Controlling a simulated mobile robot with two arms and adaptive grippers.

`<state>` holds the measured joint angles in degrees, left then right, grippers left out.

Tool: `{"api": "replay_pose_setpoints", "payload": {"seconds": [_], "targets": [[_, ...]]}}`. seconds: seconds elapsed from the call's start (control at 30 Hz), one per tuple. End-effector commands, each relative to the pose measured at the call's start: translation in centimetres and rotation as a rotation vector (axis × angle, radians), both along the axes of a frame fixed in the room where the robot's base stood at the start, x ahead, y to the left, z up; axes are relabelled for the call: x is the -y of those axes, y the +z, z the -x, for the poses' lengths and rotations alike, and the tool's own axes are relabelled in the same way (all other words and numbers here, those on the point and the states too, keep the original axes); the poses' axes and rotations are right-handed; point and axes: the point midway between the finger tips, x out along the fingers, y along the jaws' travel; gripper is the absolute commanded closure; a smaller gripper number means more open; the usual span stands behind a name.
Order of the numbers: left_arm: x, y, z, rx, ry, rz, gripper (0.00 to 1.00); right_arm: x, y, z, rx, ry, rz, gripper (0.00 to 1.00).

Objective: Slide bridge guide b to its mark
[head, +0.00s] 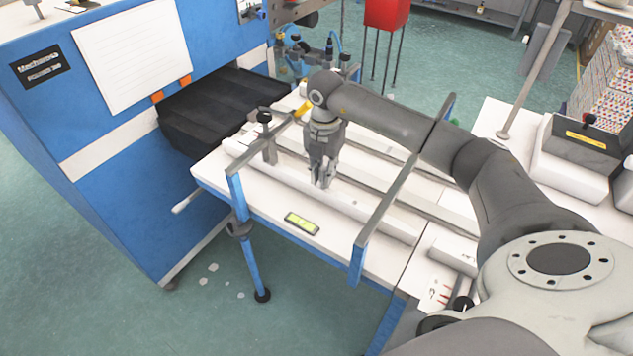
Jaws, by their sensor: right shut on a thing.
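My right gripper (322,180) reaches down to the white table (275,222) between two grey crossbars. Its fingers are shut on the front long white guide bar (365,212), at the bar's top edge. This bar lies lengthwise on the table and passes under the crossbars. I see no label telling which bar is bridge guide b, and I cannot make out its mark. More long pale bars (385,178) lie behind it, partly hidden by my right arm. My left gripper is not in view.
The left crossbar (253,149) and right crossbar (390,195) span the table on blue legs. A black-knobbed post (268,145) stands by the left one. A green-yellow display (302,223) lies near the front edge. A blue machine (110,150) stands left.

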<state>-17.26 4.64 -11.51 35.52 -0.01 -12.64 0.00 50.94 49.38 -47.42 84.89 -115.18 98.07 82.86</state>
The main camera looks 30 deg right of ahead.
Motion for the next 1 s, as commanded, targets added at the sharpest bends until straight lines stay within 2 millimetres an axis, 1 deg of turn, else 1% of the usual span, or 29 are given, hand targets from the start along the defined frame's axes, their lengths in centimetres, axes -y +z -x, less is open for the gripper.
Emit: {"api": "replay_pose_setpoints", "payload": {"seconds": [0.03,0.1,0.17,0.47,0.5,0.63,0.67,0.87,1.0], "targets": [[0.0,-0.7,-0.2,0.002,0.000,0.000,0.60,1.1,-0.1,-0.6,0.008,-0.007,0.005,1.00],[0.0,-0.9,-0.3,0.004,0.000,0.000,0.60,2.0,0.0,-0.9,0.008,-0.006,0.004,1.00],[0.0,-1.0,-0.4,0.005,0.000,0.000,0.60,2.4,0.1,-1.0,0.007,-0.005,0.004,1.00],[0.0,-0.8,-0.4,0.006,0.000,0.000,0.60,2.4,0.1,-1.0,0.005,-0.001,0.003,1.00],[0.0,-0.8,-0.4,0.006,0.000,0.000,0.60,2.4,0.1,-1.0,0.005,-0.001,0.003,0.78],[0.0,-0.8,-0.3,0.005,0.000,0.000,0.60,2.4,0.1,-1.0,0.005,-0.001,0.002,0.61],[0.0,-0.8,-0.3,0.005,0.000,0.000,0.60,2.4,0.1,-1.0,0.005,-0.001,0.002,0.59],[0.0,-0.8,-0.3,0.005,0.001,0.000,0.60,2.3,0.1,-1.0,0.005,-0.001,0.002,0.59],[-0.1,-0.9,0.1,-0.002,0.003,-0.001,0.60,2.3,0.4,-1.0,0.006,-0.001,0.001,0.59]]}}
